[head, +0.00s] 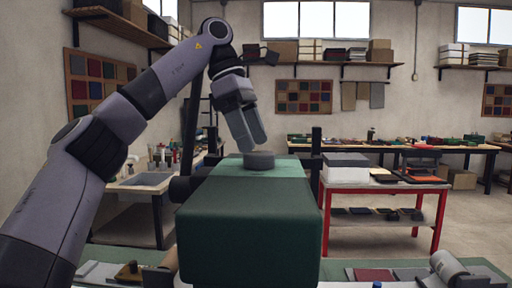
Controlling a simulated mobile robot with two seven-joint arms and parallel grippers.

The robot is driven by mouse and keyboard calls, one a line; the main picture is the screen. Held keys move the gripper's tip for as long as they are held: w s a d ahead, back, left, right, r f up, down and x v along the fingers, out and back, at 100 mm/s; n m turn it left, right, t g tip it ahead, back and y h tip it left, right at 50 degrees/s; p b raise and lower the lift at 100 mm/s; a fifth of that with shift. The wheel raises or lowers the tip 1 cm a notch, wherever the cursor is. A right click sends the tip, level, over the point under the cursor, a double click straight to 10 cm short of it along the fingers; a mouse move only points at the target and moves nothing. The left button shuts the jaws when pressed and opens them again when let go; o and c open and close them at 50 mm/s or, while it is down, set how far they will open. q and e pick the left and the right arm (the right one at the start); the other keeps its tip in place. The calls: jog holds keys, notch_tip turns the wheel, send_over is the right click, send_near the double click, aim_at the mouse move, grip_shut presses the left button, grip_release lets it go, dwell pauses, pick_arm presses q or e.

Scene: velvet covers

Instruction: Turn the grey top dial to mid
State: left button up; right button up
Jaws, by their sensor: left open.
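The grey top dial (259,160) is a short round disc on top of a green box-shaped unit (250,230) in the middle of the head view. No marking on the dial can be made out, so its setting cannot be read. My left gripper (252,147) comes down from the upper left, its fingers pointing down just above and to the left of the dial. Whether the fingertips touch the dial cannot be told. From this angle the fingers overlap, and nothing shows between them.
A red-framed cart (326,222) with boxes stands to the right of the green unit. A sink bench (145,182) stands to the left. Several small items lie on the bench in front. A long table (455,149) runs along the back wall.

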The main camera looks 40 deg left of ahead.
aim_at(259, 159)
pick_arm(q)
jog(key=shift+x, duration=1.4)
jog(key=c, duration=1.1)
